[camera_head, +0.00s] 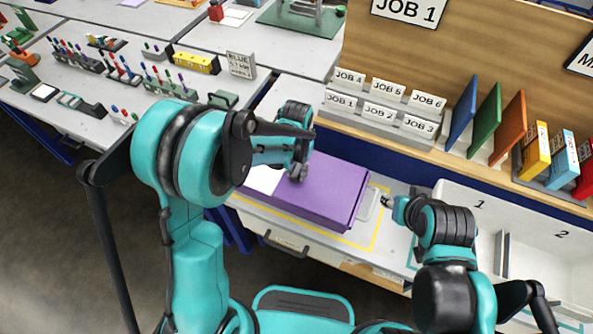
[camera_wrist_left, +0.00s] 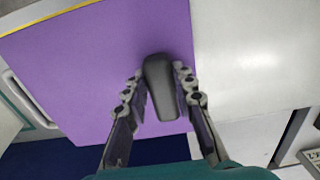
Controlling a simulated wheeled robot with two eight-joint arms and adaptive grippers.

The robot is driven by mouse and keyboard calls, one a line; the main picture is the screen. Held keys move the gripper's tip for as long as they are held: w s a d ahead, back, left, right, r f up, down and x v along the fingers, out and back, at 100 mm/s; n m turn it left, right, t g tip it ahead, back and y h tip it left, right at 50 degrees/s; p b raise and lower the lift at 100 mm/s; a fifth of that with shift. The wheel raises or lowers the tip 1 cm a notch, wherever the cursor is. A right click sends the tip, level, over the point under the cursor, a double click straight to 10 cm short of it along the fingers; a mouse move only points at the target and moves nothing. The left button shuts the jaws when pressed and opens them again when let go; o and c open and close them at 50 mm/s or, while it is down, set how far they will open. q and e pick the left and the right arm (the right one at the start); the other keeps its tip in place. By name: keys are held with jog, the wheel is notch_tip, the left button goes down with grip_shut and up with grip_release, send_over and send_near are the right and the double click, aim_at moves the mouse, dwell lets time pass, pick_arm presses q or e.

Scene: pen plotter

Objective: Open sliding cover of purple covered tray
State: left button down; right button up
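The purple covered tray (camera_head: 325,190) sits on the bench within a yellow outline. Its flat purple cover (camera_wrist_left: 85,65) fills much of the left wrist view, and a pale surface shows beside it. In the head view a white patch (camera_head: 262,179) shows at its left. My left gripper (camera_head: 297,174) is over the cover. In the left wrist view its fingers (camera_wrist_left: 160,75) are on both sides of the dark upright handle (camera_wrist_left: 161,90), their tips against it. My right gripper (camera_head: 388,202) is at the tray's right, apart from it; its finger opening is too small to tell.
A pale tray handle (camera_head: 369,204) juts out at the tray's right end. Job card holders (camera_head: 380,110) and coloured binders (camera_head: 500,120) stand behind. White numbered bins (camera_head: 485,235) are at the right. Pens and blocks stand on the left bench (camera_head: 130,75).

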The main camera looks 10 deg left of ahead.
pick_arm(q)
jog(key=w+a, duration=0.2)
jog(key=a, duration=0.5)
jog(key=w+a, duration=0.1)
jog(key=a, duration=0.6)
jog(key=w+a+b, duration=0.1)
jog(key=w+a, duration=0.1)
jog(key=a, duration=0.5)
jog(key=shift+w+a, duration=0.15)
jog(key=shift+w, duration=0.2)
jog(key=c, duration=1.2)
grip_release()
jog(key=shift+r, duration=0.15)
notch_tip(320, 180, up, 12)
jog(key=shift+f, duration=0.1)
